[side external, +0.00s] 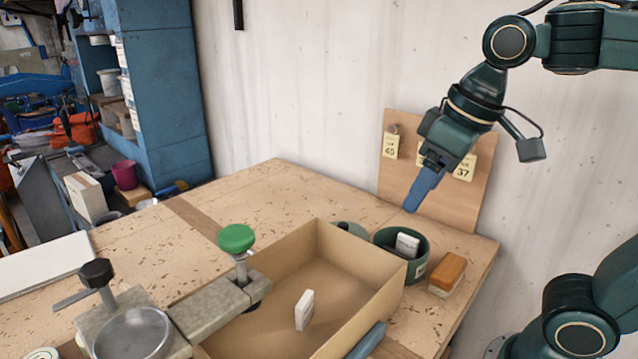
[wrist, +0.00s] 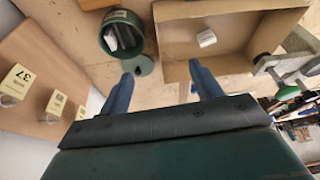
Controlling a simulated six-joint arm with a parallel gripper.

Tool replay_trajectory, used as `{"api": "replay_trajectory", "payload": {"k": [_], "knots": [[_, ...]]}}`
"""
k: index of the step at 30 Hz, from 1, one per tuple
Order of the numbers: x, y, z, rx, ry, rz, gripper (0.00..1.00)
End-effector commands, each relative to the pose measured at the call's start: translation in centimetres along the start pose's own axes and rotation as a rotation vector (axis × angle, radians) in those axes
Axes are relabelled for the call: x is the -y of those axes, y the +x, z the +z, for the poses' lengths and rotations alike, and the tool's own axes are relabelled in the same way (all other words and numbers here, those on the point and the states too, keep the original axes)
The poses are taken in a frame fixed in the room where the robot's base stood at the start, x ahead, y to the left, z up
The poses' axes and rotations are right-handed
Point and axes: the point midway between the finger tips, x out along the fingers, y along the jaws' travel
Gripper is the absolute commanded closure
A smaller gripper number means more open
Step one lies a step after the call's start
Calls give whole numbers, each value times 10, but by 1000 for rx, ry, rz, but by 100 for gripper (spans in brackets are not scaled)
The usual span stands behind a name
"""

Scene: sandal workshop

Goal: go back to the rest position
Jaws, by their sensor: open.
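My gripper (side external: 424,190) hangs from the arm at the upper right, in front of the wooden tag board (side external: 480,188) and above the green pot. In the wrist view my gripper (wrist: 163,88) shows two blue fingers spread apart with nothing between them. A cardboard box (side external: 378,300) stands open on the bench, with a small white block (side external: 305,309) inside; the block also shows in the wrist view (wrist: 206,38). A green pot (side external: 419,268) beside the box holds a white item (side external: 407,244).
A wooden brush (side external: 447,273) lies right of the pot. A metal clamp fixture with a green knob (side external: 236,238) stands left of the box. Numbered tags (side external: 391,146) hang on the board.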

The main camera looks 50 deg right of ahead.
Motion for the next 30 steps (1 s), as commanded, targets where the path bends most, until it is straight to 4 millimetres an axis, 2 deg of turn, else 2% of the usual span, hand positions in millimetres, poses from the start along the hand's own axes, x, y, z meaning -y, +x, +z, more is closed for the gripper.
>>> {"api": "replay_trajectory", "payload": {"k": [1, 6, 12, 30], "knots": [[-6, 2, 12, -23, 16, 7, 36], [-20, 14, 42, -92, 52, 30, 36], [-28, 25, 64, -141, 77, 50, 36], [-30, 28, 68, -154, 81, 55, 36]]}}
